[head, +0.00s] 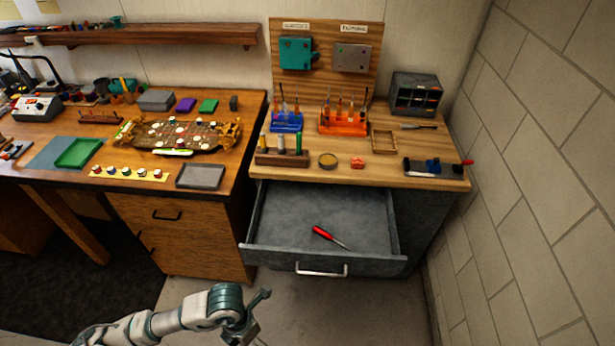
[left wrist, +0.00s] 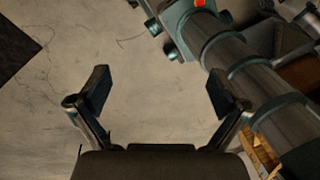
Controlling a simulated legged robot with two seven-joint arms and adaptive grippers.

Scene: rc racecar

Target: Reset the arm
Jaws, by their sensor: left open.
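My left arm comes in at the bottom of the head view, low over the floor in front of the open drawer. My left gripper (head: 260,316) is at its end, below the drawer's front. In the left wrist view the two dark fingers of this gripper (left wrist: 160,92) stand wide apart with nothing between them and bare floor beyond. My right gripper is in neither view.
A grey drawer (head: 285,213) is pulled out of the right bench and holds a red-handled screwdriver (head: 328,237). The left bench carries an RC car chassis (head: 180,135), trays and small parts. A block wall (head: 540,160) stands at the right.

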